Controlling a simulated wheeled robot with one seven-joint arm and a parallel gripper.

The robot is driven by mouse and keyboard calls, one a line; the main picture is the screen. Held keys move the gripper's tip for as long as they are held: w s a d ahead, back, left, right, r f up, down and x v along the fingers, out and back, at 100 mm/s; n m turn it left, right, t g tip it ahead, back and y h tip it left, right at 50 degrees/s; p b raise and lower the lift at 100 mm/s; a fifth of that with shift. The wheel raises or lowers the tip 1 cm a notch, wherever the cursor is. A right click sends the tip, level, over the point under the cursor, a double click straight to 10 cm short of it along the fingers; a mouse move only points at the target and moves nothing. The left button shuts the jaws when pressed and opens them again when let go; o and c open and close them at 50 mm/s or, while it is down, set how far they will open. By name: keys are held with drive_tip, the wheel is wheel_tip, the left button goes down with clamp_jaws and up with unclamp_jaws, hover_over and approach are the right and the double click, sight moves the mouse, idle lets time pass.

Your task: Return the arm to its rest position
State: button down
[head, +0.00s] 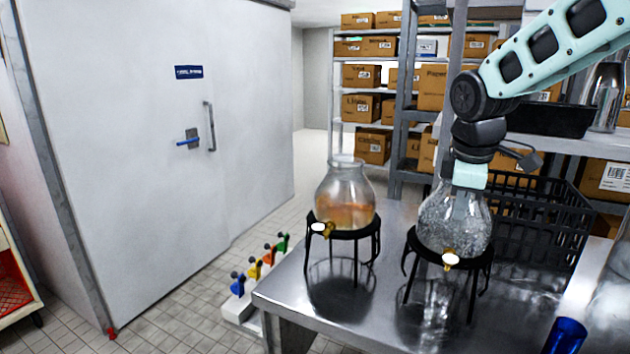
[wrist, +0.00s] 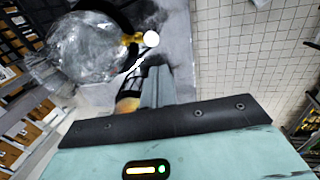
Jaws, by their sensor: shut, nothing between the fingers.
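My arm (head: 555,45) reaches in from the upper right in the head view and bends down towards the steel table. My gripper (wrist: 157,78) is shut and empty in the wrist view, pointing down. In the head view its mint body overlaps the neck of the clear glass dispenser (head: 437,228), and its fingertips are hard to make out there. In the wrist view this clear dispenser (wrist: 88,50) shows at the upper left, apart from the fingers. An amber-filled dispenser (head: 345,205) stands to the left on its own black stand.
The steel table (head: 300,290) carries both dispensers, a black crate (head: 535,225) and a blue cup (head: 565,336). Shelves (head: 400,95) with cardboard boxes stand behind. A white door (head: 150,130) is at left. Coloured taps (head: 255,268) sit low beside the table.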

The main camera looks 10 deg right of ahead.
drive_tip(key=s+a+f+m+g+y+b, duration=0.1)
drive_tip(key=s+a+f+b, duration=0.1)
drive_tip(key=s+a+f, duration=0.35)
drive_tip(key=s+a+f+y+b, duration=0.1)
drive_tip(key=s+a+f, duration=0.2)
drive_tip(key=s+a, duration=0.5)
drive_tip(key=s+a+f+m+b, duration=0.1)
drive_tip(key=s+a+f, duration=0.2)
drive_tip(key=s, duration=0.3)
drive_tip(key=s+a+f+m+g+b, duration=0.1)
drive_tip(key=s+a+f, duration=0.2)
drive_tip(key=s, duration=0.4)
drive_tip(key=shift+f, duration=0.25)
